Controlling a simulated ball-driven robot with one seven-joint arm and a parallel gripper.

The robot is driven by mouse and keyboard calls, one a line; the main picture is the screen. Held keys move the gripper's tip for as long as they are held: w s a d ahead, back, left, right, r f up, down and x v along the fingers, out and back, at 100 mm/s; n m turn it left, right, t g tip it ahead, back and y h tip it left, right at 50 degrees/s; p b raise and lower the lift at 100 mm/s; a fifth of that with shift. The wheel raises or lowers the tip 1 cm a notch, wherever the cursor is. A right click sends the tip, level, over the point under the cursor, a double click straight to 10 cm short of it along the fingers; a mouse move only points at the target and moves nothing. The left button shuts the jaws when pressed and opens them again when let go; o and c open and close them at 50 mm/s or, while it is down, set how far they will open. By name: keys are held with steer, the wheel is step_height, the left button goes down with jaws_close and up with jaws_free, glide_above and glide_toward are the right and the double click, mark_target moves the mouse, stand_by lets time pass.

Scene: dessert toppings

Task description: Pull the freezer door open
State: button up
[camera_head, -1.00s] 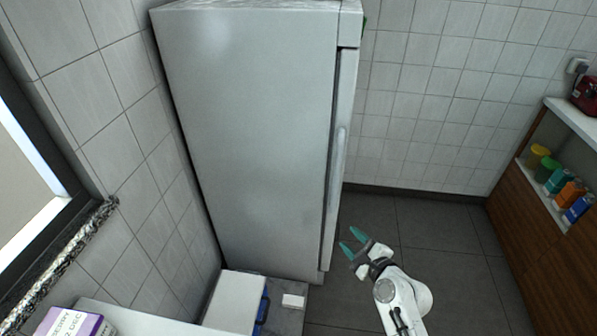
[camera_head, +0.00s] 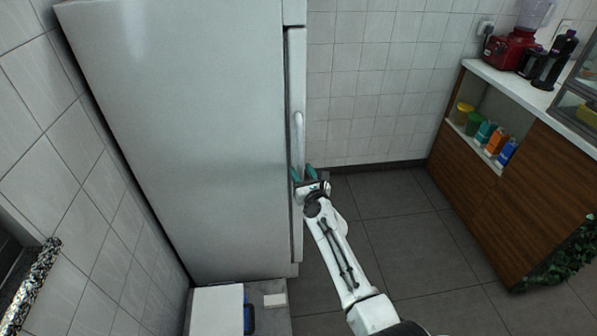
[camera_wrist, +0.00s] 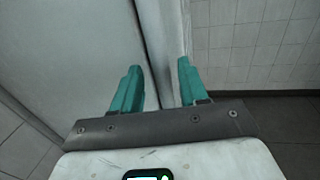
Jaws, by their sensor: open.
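The tall pale grey freezer (camera_head: 185,130) stands at the left in the head view, seen from its side. Its door (camera_head: 296,225) is the narrow panel along the right edge and looks closed against the body. A light vertical handle (camera_head: 298,132) stands on the door's front. My gripper (camera_head: 303,172) is open at the door, close to the handle's lower end. In the wrist view my teal fingers (camera_wrist: 158,88) are apart, with the door's edge and the dark door seam (camera_wrist: 150,55) showing between and beyond them. I cannot tell whether they touch the door.
A white box (camera_head: 217,309) and a small white block (camera_head: 275,299) stand at the freezer's foot. A wooden counter (camera_head: 500,180) with several bottles and cups stands at the right. The dark tiled floor (camera_head: 385,215) between is clear.

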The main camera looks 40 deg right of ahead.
steer(key=shift+b+x, duration=0.45)
steer(key=shift+x, duration=1.05)
steer(key=shift+s, duration=0.1)
jaws_close()
